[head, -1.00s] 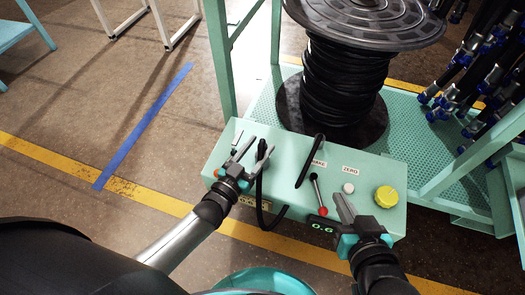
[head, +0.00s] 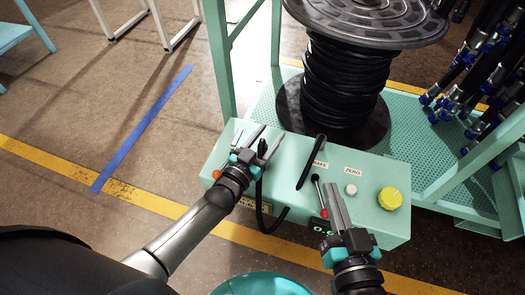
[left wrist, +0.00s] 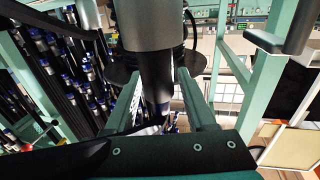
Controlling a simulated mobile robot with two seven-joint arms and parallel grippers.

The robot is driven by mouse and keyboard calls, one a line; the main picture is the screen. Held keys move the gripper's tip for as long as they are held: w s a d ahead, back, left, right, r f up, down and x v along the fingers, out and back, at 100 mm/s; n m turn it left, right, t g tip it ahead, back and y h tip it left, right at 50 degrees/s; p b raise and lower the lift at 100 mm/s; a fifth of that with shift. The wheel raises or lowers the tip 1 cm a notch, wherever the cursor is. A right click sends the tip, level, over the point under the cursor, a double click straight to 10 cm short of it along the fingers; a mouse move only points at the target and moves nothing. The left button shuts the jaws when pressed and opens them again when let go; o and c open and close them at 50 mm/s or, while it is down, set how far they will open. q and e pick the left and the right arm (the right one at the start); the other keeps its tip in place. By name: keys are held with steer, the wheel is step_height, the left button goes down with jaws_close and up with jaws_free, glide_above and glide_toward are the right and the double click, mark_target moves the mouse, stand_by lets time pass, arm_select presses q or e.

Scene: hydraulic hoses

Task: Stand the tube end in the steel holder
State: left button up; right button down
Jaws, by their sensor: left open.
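The black tube end (head: 262,148) stands up near the left end of the green box, its hose hanging in a loop down the front. My left gripper (head: 266,140) is open, with its fingers around the tube end. In the left wrist view the dark tube (left wrist: 157,90) shows between the two fingers, under a wide grey cylinder (left wrist: 155,22), with gaps at the sides. My right gripper (head: 334,192) hovers over the box front beside the red-tipped lever (head: 319,200); its fingers look close together. I cannot make out the steel holder clearly.
A large hose spool (head: 342,85) stands behind the box (head: 375,165). Another black hose piece (head: 311,162) slants over the box top. A yellow knob (head: 390,198) and a white button (head: 351,190) are at the right. Hanging hoses (head: 475,75) fill the right rack.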

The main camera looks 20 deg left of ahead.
arm_select(q)
jaws_close()
steer(key=shift+r, duration=0.15)
stand_by(0.6)
